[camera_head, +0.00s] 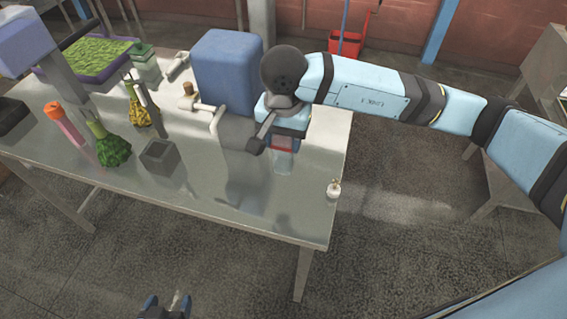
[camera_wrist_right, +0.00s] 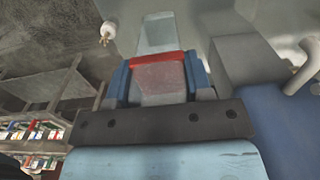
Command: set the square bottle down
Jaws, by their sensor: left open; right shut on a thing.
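The square bottle is clear, with a red band, and shows below my right gripper in the head view (camera_head: 283,161). In the right wrist view the bottle (camera_wrist_right: 157,84) sits between the blue fingers of my right gripper (camera_wrist_right: 158,80), which is shut on it. My right gripper (camera_head: 284,142) is over the right part of the metal table (camera_head: 225,190) in the head view. I cannot tell whether the bottle's base touches the tabletop. My left gripper (camera_head: 166,306) is open and empty at the bottom edge, in front of the table.
A large blue box (camera_head: 228,70) stands just behind and left of the bottle. A small white item (camera_head: 333,189) lies near the table's right edge.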

